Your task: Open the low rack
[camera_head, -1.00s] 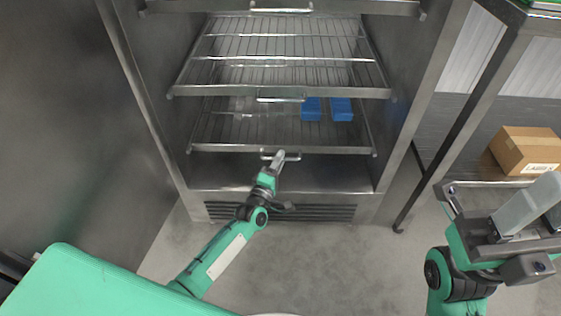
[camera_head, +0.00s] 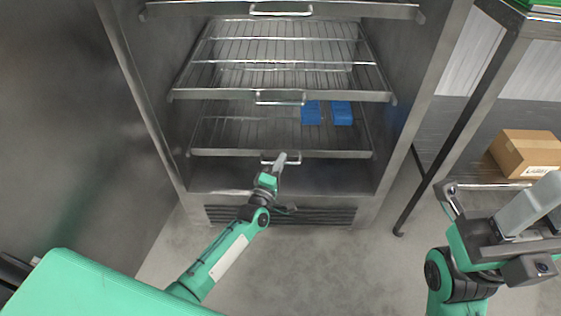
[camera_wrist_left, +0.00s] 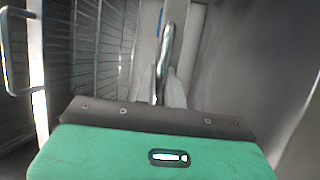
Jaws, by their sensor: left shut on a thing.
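The low rack (camera_head: 230,153) is the lowest wire shelf in the steel cabinet, with a small bar handle (camera_head: 268,162) at the middle of its front edge. My left gripper (camera_head: 281,160) is at that handle and shut on it. In the left wrist view the fingers (camera_wrist_left: 172,88) close around the metal bar (camera_wrist_left: 166,45). Two blue blocks (camera_head: 311,113) (camera_head: 342,113) lie on the low rack toward its right half. My right gripper (camera_head: 530,215) is at the lower right, away from the cabinet; its fingertips are not clear.
A middle rack (camera_head: 200,95) and a top rack (camera_head: 200,12), each with a handle, are above the low rack. A shelf unit with a cardboard box (camera_head: 522,152) stands on the right. A steel panel (camera_head: 80,140) is on the left. Floor in front (camera_head: 310,260) is clear.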

